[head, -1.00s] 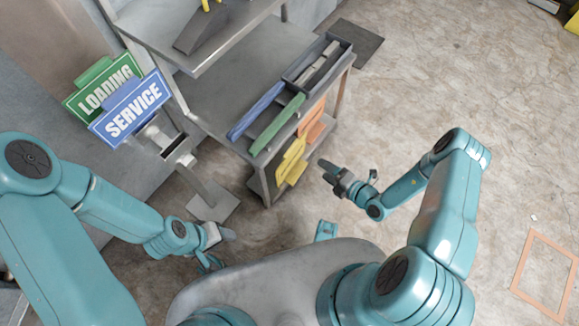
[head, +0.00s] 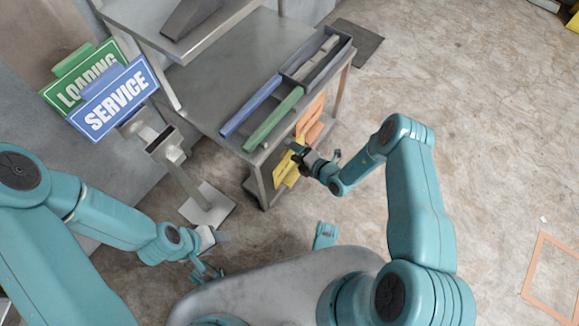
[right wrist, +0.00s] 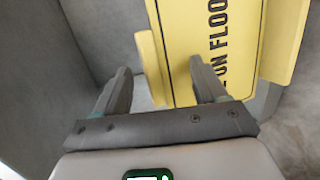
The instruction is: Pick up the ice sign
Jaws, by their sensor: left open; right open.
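The yellow ice sign (head: 284,172) hangs on the near right side of the metal table, partly hidden by my right gripper. In the right wrist view the yellow sign (right wrist: 210,30) shows black letters reading "ON FLOO", with a narrow yellow tab (right wrist: 151,66) at its left. My right gripper (head: 298,153) is open at the sign. In the right wrist view its fingers (right wrist: 160,72) are spread, with the tab in the gap between them; I cannot tell whether they touch it. My left gripper (head: 219,256) is open and empty, low over the floor.
An orange sign (head: 312,116) hangs beside the yellow one. The metal table (head: 205,88) holds a grey tray with blue and green signs. A post stand (head: 208,205) bears blue SERVICE (head: 115,98) and green LOADING (head: 75,85) signs.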

